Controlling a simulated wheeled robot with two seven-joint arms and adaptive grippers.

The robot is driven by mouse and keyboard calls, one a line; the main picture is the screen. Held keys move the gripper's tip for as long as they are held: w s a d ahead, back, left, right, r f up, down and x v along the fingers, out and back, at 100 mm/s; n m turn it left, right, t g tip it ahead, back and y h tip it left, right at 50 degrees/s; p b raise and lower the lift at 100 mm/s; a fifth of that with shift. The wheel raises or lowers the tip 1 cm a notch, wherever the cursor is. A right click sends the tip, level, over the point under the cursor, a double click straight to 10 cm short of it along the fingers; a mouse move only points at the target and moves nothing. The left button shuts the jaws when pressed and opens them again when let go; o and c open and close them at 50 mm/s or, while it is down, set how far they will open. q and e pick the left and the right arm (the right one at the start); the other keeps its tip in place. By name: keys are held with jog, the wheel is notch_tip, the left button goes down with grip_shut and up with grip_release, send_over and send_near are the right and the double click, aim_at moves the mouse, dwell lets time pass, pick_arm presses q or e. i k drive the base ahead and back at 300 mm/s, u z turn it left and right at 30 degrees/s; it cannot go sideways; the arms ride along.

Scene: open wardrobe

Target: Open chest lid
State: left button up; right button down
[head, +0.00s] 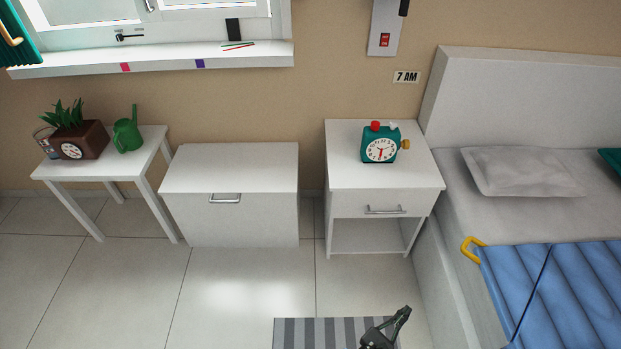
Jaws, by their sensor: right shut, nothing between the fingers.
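A white chest (238,220) stands against the wall under the window, between a small table and a nightstand. Its lid (235,168) is closed and lies flat. A silver bar handle (225,199) sits at the top of its front face. My right gripper (402,316) is at the bottom of the head view, right of centre, over the floor by the striped rug. It is shut and empty, and well apart from the chest. My left gripper is not in view.
A white nightstand (344,204) holding a green clock (379,146) stands right of the chest. The bed (455,195) fills the right side. A side table (150,152) with a plant and watering can (127,134) is left. The tiled floor before the chest is clear.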

aim_at(239, 169)
jog(key=i, duration=0.65)
jog(key=u, duration=1.65)
jog(key=i, duration=0.5)
jog(key=z, duration=0.05)
